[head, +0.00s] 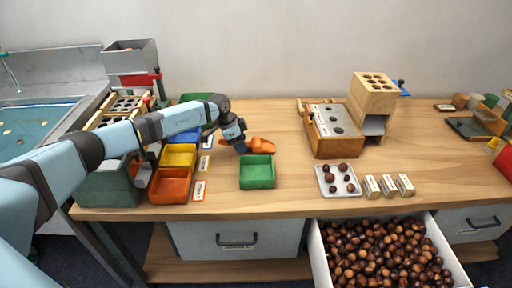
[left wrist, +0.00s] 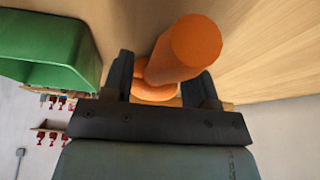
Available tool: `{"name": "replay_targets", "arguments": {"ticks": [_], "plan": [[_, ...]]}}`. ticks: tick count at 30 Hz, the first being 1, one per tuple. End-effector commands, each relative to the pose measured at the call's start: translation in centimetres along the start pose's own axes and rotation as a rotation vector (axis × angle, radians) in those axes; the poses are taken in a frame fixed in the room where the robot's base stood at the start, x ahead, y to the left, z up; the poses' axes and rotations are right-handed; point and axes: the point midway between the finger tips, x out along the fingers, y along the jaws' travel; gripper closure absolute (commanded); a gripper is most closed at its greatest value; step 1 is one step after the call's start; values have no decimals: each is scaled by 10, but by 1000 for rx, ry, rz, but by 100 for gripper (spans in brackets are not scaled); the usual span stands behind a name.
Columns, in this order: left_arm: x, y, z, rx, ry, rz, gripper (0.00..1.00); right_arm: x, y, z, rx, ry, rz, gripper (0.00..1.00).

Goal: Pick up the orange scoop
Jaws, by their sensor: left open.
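The orange scoop (head: 262,146) lies on the wooden table behind the green tray. It also shows in the left wrist view (left wrist: 190,47), its round handle end toward the camera. My left gripper (head: 240,146) is at the scoop's left end in the head view. In the left wrist view my left gripper (left wrist: 162,82) is open, with one finger on each side of the scoop's handle. I cannot tell whether the fingers touch it. My right gripper is not in view.
The green tray (head: 257,183) stands just in front of the scoop. Yellow (head: 178,156) and orange (head: 170,186) bins stand to the left under my arm. A wooden box with a grey top (head: 331,120) stands to the right. An open drawer (head: 318,262) of chestnuts juts out in front.

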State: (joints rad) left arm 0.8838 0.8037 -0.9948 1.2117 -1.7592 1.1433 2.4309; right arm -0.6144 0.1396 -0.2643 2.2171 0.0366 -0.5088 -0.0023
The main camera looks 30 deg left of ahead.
Motion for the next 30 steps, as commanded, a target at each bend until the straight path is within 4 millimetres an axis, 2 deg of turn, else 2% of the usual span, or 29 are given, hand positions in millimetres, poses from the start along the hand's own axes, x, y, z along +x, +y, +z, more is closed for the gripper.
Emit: {"name": "replay_targets", "arguments": {"ticks": [23, 30], "plan": [[4, 0, 2, 0, 0, 0, 47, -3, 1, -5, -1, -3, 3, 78], [4, 0, 2, 0, 0, 0, 100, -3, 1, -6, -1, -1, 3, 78]]}}
